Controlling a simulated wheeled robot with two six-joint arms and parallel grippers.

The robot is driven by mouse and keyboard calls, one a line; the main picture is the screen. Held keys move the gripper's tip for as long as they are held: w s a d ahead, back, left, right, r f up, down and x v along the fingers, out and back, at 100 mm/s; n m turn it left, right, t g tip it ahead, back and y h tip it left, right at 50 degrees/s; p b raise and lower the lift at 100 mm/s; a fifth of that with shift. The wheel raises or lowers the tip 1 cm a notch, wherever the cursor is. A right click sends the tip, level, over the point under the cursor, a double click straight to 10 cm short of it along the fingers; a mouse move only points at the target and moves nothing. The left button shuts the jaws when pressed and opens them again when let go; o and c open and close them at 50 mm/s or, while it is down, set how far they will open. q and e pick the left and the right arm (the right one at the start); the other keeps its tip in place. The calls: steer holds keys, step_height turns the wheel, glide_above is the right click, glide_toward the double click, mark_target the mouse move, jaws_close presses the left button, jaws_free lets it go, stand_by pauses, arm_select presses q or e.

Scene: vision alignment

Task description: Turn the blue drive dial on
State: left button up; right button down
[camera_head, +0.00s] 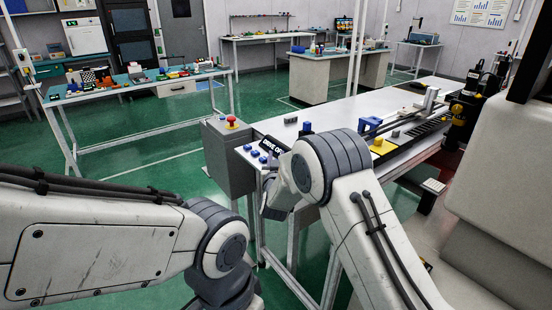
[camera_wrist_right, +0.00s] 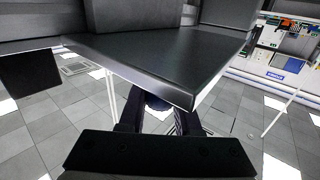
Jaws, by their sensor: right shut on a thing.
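The control panel (camera_head: 262,160) is a pale slanted top on the grey box at the near end of the long table. A black display on it reads "DRIVE OF…", its end hidden by my right arm. My right gripper (camera_head: 270,188) is at the panel's front edge in the head view, partly hidden by my wrist. In the right wrist view its two dark fingers (camera_wrist_right: 158,115) are closed around a dark bluish round knob (camera_wrist_right: 156,102), seemingly the blue drive dial, under the dark panel edge. Its setting cannot be read. My left arm shows at lower left; its gripper is out of frame.
Several small blue knobs (camera_head: 254,154) sit on the panel's left side. A red stop button (camera_head: 231,121) tops the grey box (camera_head: 228,158). The long table (camera_head: 330,113) carries a rail and blue and yellow parts. Green floor lies open at left.

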steer(key=m+h, duration=0.2)
steer(key=h, duration=0.1)
steer(key=shift+d, duration=0.15)
steer(key=m+g+h, duration=0.1)
steer(key=h, duration=0.1)
steer(key=m+g+h, duration=0.1)
steer(key=m+h, duration=0.1)
steer(key=shift+s+d+h, duration=0.15)
steer(key=shift+d+h, duration=0.25)
steer(key=shift+s+d+m+g+h+b, duration=0.2)
steer(key=shift+m+g+h, duration=0.5)
steer(key=shift+m+h, duration=0.25)
steer(key=shift+s+d+m+g+h+b, duration=0.1)
steer(key=shift+d+m+g+h+b, duration=0.1)
steer(key=shift+m+g+h, duration=0.7)
steer(key=shift+h, duration=0.35)
steer(key=c, duration=0.6)
jaws_free()
